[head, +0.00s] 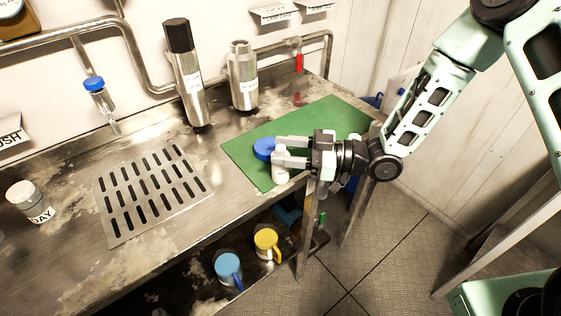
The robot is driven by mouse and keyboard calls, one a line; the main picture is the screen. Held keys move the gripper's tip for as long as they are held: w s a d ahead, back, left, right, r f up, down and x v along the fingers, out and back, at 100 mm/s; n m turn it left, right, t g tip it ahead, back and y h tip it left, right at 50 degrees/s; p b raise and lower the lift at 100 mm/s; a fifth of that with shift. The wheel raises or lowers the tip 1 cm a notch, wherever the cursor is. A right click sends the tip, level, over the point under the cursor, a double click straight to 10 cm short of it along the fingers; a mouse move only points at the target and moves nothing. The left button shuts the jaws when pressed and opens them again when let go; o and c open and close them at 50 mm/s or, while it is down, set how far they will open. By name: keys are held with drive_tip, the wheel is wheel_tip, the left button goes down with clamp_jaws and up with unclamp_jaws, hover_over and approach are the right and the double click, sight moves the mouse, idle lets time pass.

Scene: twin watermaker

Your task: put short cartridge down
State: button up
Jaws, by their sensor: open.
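A short white cylinder (281,174), which looks like the short cartridge, stands on the green mat (331,122) near its front edge. A round blue cap or disc (263,148) is right beside it, at the fingertips. I cannot tell whether the two are one piece. My gripper (277,150) reaches in from the right, low over the mat, with its fingers apart. The nearer finger covers part of the white cylinder. I cannot tell whether either finger touches it.
Two metal housings stand behind: a tall black-capped one (190,90) and a shorter one (243,80). Pipes run along the wall. Blue (228,267) and yellow (266,242) mugs sit below the bench.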

drive_tip(key=a, duration=0.3)
drive_tip(key=shift+w+a+p, duration=0.2)
drive_tip(key=shift+p, duration=0.2)
clamp_jaws()
